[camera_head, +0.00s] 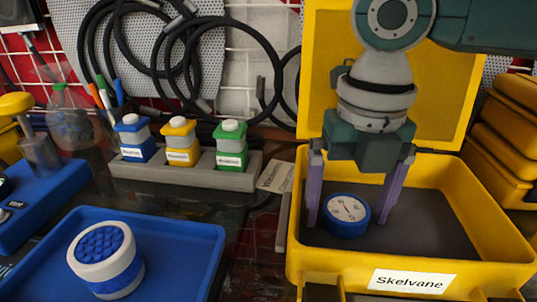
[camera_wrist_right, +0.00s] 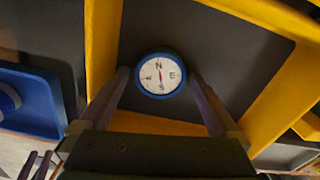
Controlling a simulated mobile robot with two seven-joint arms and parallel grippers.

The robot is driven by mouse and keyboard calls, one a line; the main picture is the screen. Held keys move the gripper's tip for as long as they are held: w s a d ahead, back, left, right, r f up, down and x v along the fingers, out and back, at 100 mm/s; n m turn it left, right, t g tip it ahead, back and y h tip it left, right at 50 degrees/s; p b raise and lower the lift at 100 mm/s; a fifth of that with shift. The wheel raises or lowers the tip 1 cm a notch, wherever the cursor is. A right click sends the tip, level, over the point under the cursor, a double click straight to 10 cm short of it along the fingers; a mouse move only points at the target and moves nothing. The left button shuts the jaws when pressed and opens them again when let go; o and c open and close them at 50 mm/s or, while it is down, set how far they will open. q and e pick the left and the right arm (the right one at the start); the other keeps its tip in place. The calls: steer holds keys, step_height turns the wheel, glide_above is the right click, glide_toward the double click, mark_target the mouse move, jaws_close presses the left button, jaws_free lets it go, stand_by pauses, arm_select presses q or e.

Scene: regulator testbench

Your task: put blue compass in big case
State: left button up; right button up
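The blue compass (camera_head: 346,215), with a white dial, is inside the big yellow case (camera_head: 482,225), toward the left part of its dark floor. It lies face up and also shows in the right wrist view (camera_wrist_right: 161,74). My right gripper (camera_head: 350,212) reaches down into the case from above. Its two purple fingers (camera_wrist_right: 160,78) stand on either side of the compass, with narrow gaps visible beside it, so it looks open. Whether the compass rests fully flat on the floor is hard to tell.
The case lid (camera_head: 440,100) stands open behind. A blue tray (camera_head: 190,240) with a round blue-and-white object (camera_head: 106,260) lies to the left. A grey rack (camera_head: 190,172) holds three small bottles. Yellow cases (camera_head: 505,125) are stacked at right. The case floor right of the compass is clear.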

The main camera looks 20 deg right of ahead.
mark_target(347, 210)
step_height(347, 210, up, 12)
steer(key=p, duration=0.2)
steer(key=shift+r, duration=0.15)
